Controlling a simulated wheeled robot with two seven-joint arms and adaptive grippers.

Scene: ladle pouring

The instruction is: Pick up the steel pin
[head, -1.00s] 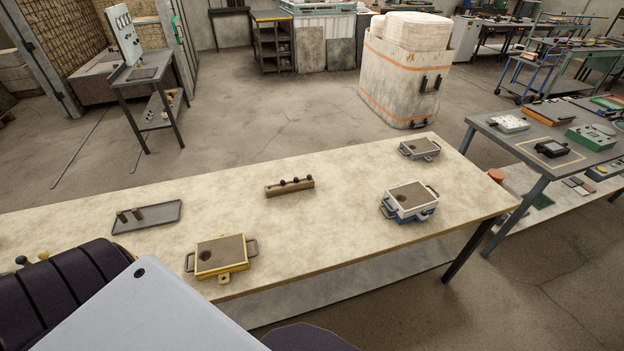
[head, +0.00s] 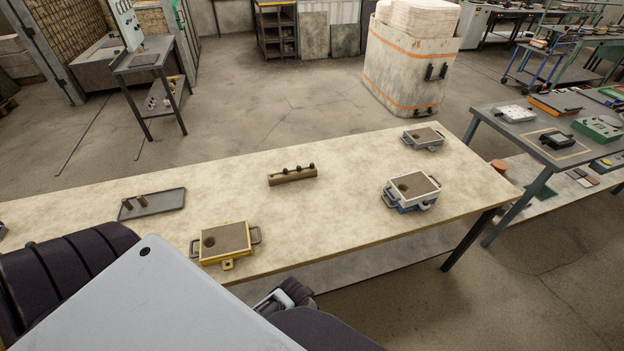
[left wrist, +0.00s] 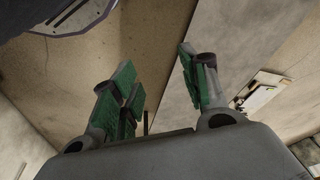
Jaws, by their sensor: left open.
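A brown wooden block (head: 292,177) with several dark-headed pins stands mid-table. I cannot tell which of these, if any, is the steel pin. My left gripper (left wrist: 156,62) is open and empty in the left wrist view, its green-padded fingers apart. Pale and brown surfaces lie beyond it, and no pin shows between the fingers. In the head view neither gripper can be made out clearly.
A yellow-framed box (head: 225,243) with a hole sits at the table's front edge. A white-and-blue box (head: 412,190) and a grey box (head: 423,138) stand at the right. The pale table (head: 330,220) is bare between them. A second table (head: 520,135) stands further right.

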